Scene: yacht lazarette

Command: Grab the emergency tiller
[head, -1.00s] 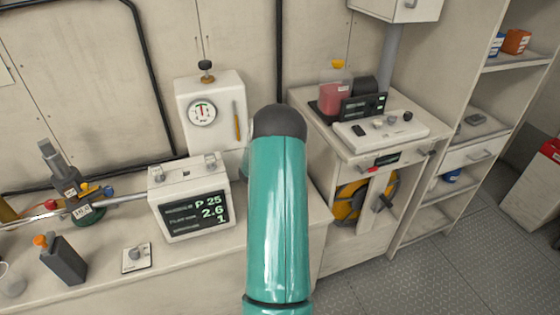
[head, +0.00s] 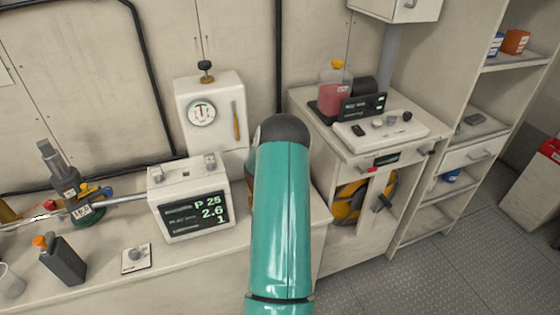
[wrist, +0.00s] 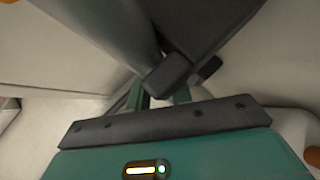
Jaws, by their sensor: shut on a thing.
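In the wrist view my gripper (wrist: 186,73) is shut on a dark grey bar-shaped thing, which I take to be the emergency tiller (wrist: 205,28). The tiller runs up out of the top of the picture, close to the camera, and its ends are out of view. The teal gripper body fills the bottom of that view. In the head view my teal arm reaches forward over the bench, and its dark rounded joint hides my gripper and the tiller.
A display box (head: 193,210) stands left of my arm, with a gauge box (head: 209,105) behind it. A dark bottle (head: 63,260) stands at the bench's left. A cabinet (head: 345,155) and open shelves (head: 470,100) stand at the right. Grey floor (head: 440,275) is clear at lower right.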

